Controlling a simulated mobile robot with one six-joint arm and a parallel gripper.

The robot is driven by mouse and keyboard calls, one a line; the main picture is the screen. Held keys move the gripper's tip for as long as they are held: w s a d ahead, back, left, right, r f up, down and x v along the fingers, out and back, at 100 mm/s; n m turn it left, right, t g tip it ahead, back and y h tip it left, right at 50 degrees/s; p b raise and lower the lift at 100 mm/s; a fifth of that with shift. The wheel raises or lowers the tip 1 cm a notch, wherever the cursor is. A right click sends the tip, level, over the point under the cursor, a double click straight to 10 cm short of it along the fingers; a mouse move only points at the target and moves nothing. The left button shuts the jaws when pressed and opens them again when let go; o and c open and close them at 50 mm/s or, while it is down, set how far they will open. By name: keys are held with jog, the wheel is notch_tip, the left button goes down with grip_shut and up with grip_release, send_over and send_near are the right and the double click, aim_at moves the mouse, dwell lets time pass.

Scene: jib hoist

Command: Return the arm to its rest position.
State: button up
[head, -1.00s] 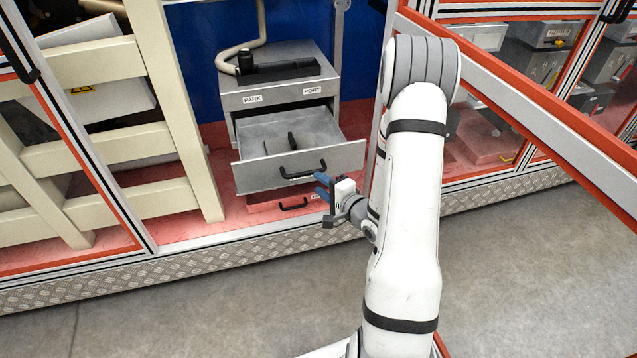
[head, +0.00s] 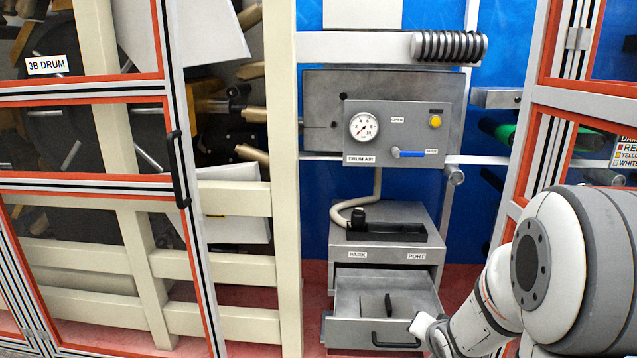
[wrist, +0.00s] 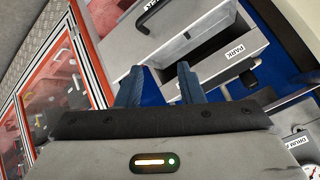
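My arm (head: 480,318) reaches in from the right in the head view, its forward end beside the open drawer's front. My gripper's fingers cannot be made out there. In the wrist view my gripper (wrist: 158,86) shows two blue fingers standing apart with nothing between them. The grey drawer (head: 345,325) is pulled out of a cabinet labelled PARK and PORT (head: 388,256). It has a black handle (head: 396,341) and a small dark upright piece inside. The drawer also shows beyond the fingers in the wrist view (wrist: 125,42); whether they touch it cannot be told.
A drum air panel (head: 397,133) with a gauge, a yellow button and a blue lever hangs above the cabinet. A cream slatted frame (head: 235,268) and a red-edged door (head: 172,170) stand left. A red-edged frame (head: 530,130) stands right, near my arm.

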jog(key=s+a+r+n+g+p, duration=0.2)
jog(key=s+a+r+n+g, duration=0.1)
jog(key=s+r, duration=0.4)
jog(key=s+a+r+n+g+p, duration=0.2)
jog(key=s+a+r, duration=0.4)
jog(key=s, duration=0.8)
notch_tip(320, 180, up, 2)
jog(key=shift+r+n+g+y+p, duration=0.15)
jog(key=shift+n+g+y+p, duration=0.25)
jog(key=shift+n+g, duration=0.65)
